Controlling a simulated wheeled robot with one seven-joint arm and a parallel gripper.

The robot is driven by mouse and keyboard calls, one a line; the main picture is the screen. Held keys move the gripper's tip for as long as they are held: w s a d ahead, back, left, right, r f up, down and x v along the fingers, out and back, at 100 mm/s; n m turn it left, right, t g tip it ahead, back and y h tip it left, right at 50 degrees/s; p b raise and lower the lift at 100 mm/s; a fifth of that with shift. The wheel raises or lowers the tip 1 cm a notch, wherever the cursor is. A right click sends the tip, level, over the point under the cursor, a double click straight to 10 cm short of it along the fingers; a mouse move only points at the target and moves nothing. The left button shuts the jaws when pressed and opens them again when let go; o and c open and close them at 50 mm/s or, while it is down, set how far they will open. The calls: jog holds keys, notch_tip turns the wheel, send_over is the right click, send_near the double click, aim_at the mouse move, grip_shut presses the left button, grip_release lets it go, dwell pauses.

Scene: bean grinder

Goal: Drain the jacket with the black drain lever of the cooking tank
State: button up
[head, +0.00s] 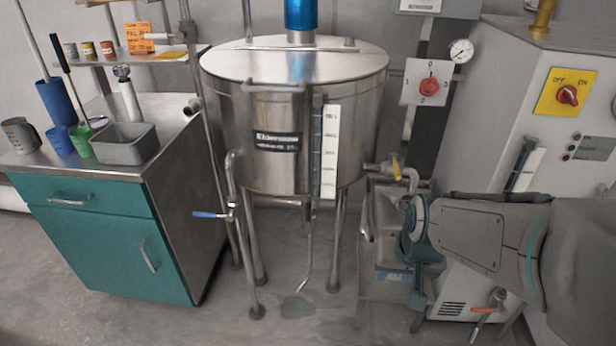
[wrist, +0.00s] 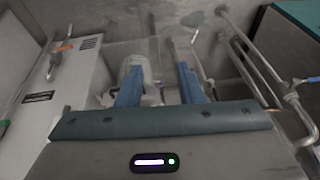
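The steel cooking tank (head: 262,150) stands on legs in the middle of the head view, with a label and a white level scale. A blue-handled valve lever (head: 209,215) is on the pipe at its left. A yellow lever (head: 396,168) is on the outlet at its right. I cannot clearly make out a black drain lever. My gripper (wrist: 159,72) is open, with its two blue fingers apart in the wrist view. A small dark piece shows between them, too small to tell. In the head view my gripper is low at the tank's right, its fingertips mostly hidden.
A steel bin (head: 383,208) stands below the yellow lever. A grey machine cabinet (head: 520,110) with an orange-handled valve (head: 482,310) is at the right. A teal cabinet (head: 100,240) stands at the left.

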jog(key=w+a+f+m+t+h+b, duration=0.15)
jog(key=w+a+f+t, duration=0.25)
jog(key=w+f, duration=0.5)
jog(key=w+a+f+t+b, duration=0.3)
jog(key=w+f, duration=0.4)
jog(key=w, duration=0.4)
jog(key=n+t+y+b, duration=0.3)
jog(key=n+t+y, duration=0.1)
jog(key=t, duration=0.4)
send_near(308, 211)
jog(key=w+b, duration=0.1)
jog(key=w, duration=0.2)
jog(key=w+a, duration=0.1)
jog(key=w, duration=0.3)
jog(key=w+b, duration=0.1)
jog(key=w, duration=0.2)
jog(key=shift+w+a+r+b, duration=0.2)
jog(key=shift+w+a+b, duration=0.1)
jog(key=shift+w, duration=0.1)
grip_shut()
